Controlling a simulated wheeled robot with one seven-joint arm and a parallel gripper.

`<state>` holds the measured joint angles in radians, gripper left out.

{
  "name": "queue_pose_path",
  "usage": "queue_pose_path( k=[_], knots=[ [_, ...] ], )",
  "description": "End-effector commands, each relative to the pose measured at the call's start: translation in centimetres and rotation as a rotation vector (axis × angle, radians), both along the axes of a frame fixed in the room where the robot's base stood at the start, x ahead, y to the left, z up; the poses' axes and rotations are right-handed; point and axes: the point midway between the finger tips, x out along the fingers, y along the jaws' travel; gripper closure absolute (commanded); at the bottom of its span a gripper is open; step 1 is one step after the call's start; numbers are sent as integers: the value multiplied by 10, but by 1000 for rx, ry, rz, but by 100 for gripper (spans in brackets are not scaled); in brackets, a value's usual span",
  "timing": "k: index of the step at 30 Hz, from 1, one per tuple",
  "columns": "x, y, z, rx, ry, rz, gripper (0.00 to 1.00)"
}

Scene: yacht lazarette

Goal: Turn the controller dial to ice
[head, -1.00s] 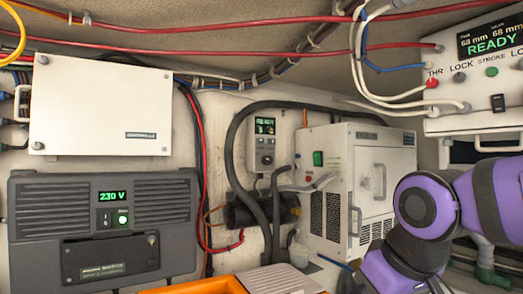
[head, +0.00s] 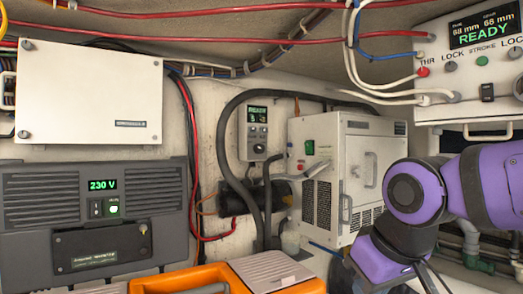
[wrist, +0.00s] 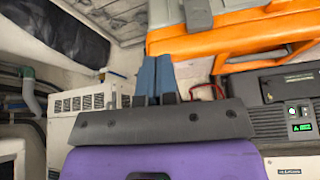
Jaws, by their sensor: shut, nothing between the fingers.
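The likely controller is a small grey wall unit (head: 253,131) with a green-lit display (head: 257,114), left of the white vented cabinet in the head view. Its small knobs sit below the display, too small for me to read any dial position or ice mark. In the wrist view my gripper (wrist: 156,62) has its two blue fingers together and empty. It is apart from the controller, which I cannot make out in the wrist view. In the head view my purple arm is at the lower right and the fingers are out of sight.
The white vented cabinet (head: 322,190) stands between my arm and the controller. A thick black hose loops around the controller. An orange case (head: 183,281) lies low in front. A grey 230 V unit (head: 92,225) is at left, and a READY panel (head: 468,75) hangs at upper right.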

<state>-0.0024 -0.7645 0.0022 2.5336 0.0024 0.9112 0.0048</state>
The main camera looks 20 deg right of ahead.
Motion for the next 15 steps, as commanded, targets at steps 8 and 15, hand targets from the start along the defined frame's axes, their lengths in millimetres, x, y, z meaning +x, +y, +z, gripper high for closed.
queue_pose_path(
  k=[8,15],
  knots=[
    [53,-19,29,-192,-141,162,40],
    [177,-51,105,-767,-427,599,40]
  ],
)
